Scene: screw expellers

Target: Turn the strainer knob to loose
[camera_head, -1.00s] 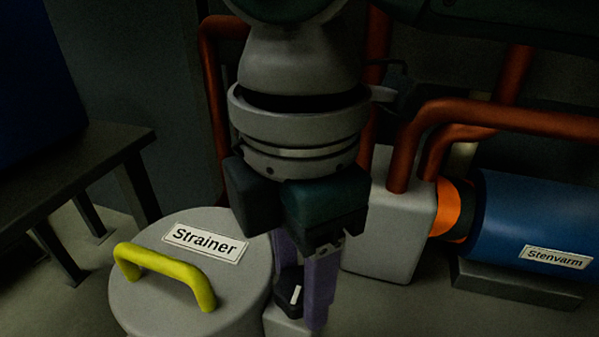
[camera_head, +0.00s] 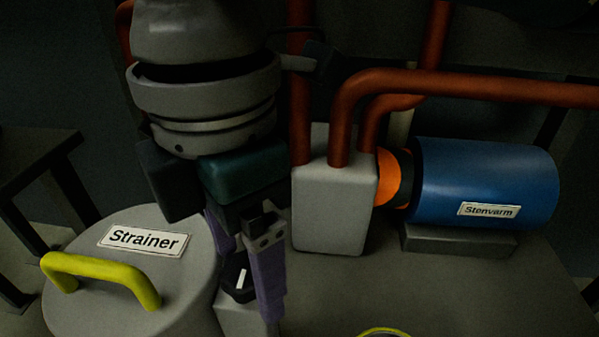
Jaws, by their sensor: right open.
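The strainer (camera_head: 195,275) is a grey drum at the lower left, with a yellow handle and a "Strainer" label (camera_head: 145,241) on its lid. The strainer knob (camera_head: 238,284) is small and black with a white mark, and sits on a light block at the drum's right side. My right gripper (camera_head: 243,277) points down at the knob with its purple fingers apart. One finger is in front and to the right of the knob; the other is mostly hidden behind it. I cannot tell whether the fingers touch the knob. My left gripper is not in view.
A grey pump block (camera_head: 330,205) with red pipes stands right of my gripper, joined by an orange coupling to a blue motor (camera_head: 485,180) labelled "Stenvarm". A dark table (camera_head: 35,160) is at the left. A yellow curved piece (camera_head: 385,332) shows at the bottom edge. Grey floor lies between.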

